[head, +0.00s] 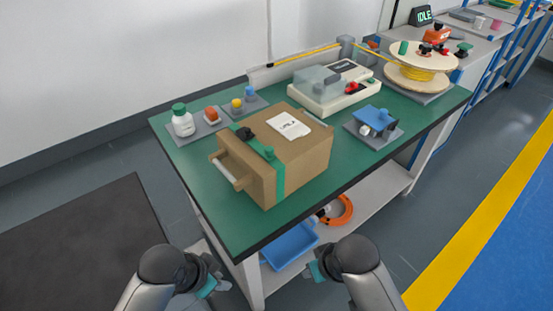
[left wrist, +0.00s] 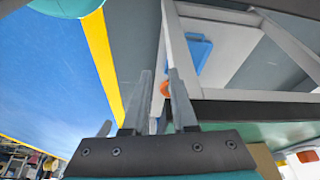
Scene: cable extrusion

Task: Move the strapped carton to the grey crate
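The strapped carton (head: 285,155) is a brown box with a green strap, a black buckle, a white label and a handle on its left end. It rests on the green table top (head: 225,220). My left gripper (head: 217,286) is in front of the table, low and apart from the carton. In the left wrist view, its two fingers (left wrist: 160,85) stand apart with nothing between them. My right gripper (head: 314,271) is also in front of the table, away from the carton; its fingers are too small to read. I see no grey crate.
Behind the carton are a white machine (head: 333,88) and a cable spool (head: 421,66). A blue part (head: 373,121) sits to its right, a white bottle (head: 182,121) to its left. A blue bin (head: 288,246) is on the lower shelf. Open floor lies left and right.

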